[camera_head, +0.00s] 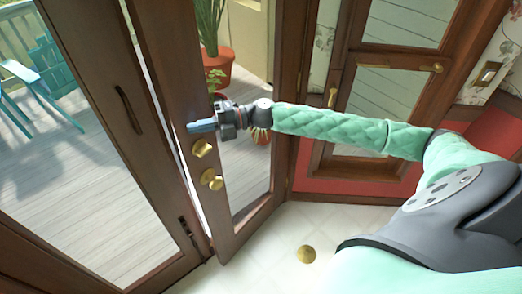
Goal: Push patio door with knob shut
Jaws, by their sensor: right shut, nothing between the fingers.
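The wooden patio door (163,62) with a glass pane stands ajar, its edge near the fixed door panel (110,92) on the left, with a narrow gap between them. It carries a brass knob (212,180) and a second brass fitting (201,148) above it. My right gripper (192,127) is shut and empty, at the door's wooden stile just above the brass fittings. Whether its fingertips touch the wood cannot be told. My right arm reaches in from the right. My left gripper is not in view.
A second wooden door (348,105) with a brass handle stands at the upper right beside a light switch (487,74). A round brass object (306,254) shows against the pale tiled floor (275,225). Outside are a teal chair (30,85) and potted plants (218,68).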

